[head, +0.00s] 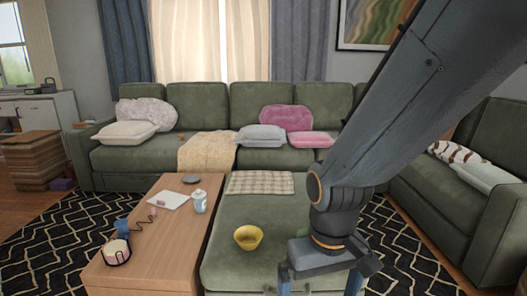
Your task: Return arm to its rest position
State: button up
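My arm (410,100) reaches in from the upper right and bends down at a joint in the right middle of the head view. My gripper (319,285) points down at the bottom edge, over the front of the green chaise (230,274). Its two bluish fingers stand well apart, with only green cushion showing between them. The fingertips are cut off by the frame edge. A yellow bowl (248,237) sits on the chaise, left of my gripper and apart from it.
A wooden coffee table (165,250) left of the chaise holds a white bottle (199,201), a blue mug (122,227) and other small items. The green sectional (200,118) spans the back, with pillows. A patterned rug (50,240) covers the floor.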

jog(key=s+d+r+m+p, duration=0.2)
jog(key=d+r+p, duration=0.7)
jog(key=r+p, duration=0.1)
jog(key=shift+r+m, duration=0.3)
jog(key=shift+m, duration=0.1)
